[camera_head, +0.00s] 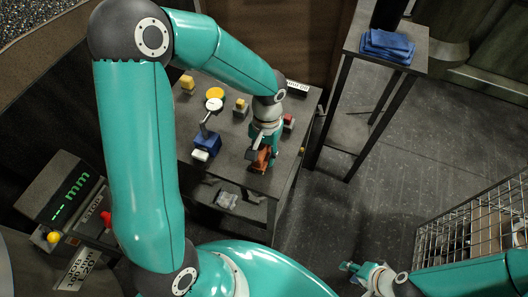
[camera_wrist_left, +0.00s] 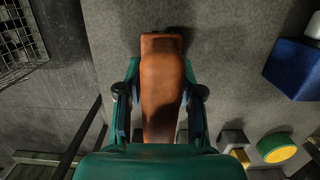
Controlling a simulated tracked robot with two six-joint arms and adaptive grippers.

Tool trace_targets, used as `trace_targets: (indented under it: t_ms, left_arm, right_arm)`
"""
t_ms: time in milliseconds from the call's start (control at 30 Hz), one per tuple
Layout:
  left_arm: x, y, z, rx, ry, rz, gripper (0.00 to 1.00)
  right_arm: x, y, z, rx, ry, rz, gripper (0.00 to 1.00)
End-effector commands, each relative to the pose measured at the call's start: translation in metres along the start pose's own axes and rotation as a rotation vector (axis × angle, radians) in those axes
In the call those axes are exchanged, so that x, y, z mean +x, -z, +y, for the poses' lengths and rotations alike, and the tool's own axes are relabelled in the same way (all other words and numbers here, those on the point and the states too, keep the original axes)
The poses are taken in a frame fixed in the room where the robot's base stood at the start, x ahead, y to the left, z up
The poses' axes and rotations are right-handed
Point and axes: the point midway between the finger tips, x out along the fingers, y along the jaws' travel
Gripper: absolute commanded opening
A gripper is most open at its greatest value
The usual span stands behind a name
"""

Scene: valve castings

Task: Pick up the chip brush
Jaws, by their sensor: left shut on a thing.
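The chip brush (camera_head: 261,159) shows as a reddish-brown piece at the front right of the grey workbench. In the left wrist view the brush (camera_wrist_left: 162,75) is an orange-brown, handle-like shape running between the fingers. My left gripper (camera_head: 260,148) points down at the bench and is shut on it, with a finger at each side in the left wrist view (camera_wrist_left: 161,100). The brush's far part is hidden by my gripper, and I cannot tell whether it touches the bench. My right gripper (camera_head: 351,267) is low at the right, away from the bench; its opening is too small to judge.
A side stand holds blue cloths (camera_head: 387,46). A wire cage (camera_head: 470,235) stands right.

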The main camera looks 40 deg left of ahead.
Motion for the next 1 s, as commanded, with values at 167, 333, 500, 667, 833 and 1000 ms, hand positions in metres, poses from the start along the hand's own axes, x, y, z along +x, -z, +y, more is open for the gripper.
trace_targets:
  t_ms: [167, 333, 500, 667, 833, 1000]
  left_arm:
    - [-0.001, 0.0, 0.0, 0.0, 0.0, 0.001, 0.0]
    - [-0.004, 0.0, 0.0, -0.001, 0.0, 0.002, 0.0]
    - [-0.016, -0.001, 0.0, -0.001, 0.0, 0.005, 0.0]
    - [-0.042, -0.005, 0.0, -0.001, -0.001, 0.008, 0.0]
    - [-0.085, -0.011, 0.0, -0.001, -0.003, 0.01, 0.0]
    - [-0.133, -0.019, 0.0, -0.001, -0.003, 0.009, 0.0]
  right_arm:
    - [0.0, 0.0, 0.0, 0.0, 0.0, 0.0, 0.4]
    - [0.0, 0.0, 0.0, 0.0, 0.0, 0.0, 0.4]
    - [0.0, 0.0, 0.0, 0.0, 0.0, 0.0, 0.4]
    - [0.0, 0.0, 0.0, 0.0, 0.0, 0.0, 0.4]
    - [0.0, 0.0, 0.0, 0.0, 0.0, 0.0, 0.4]
    - [-0.001, 0.0, 0.0, 0.0, 0.0, 0.0, 0.4]
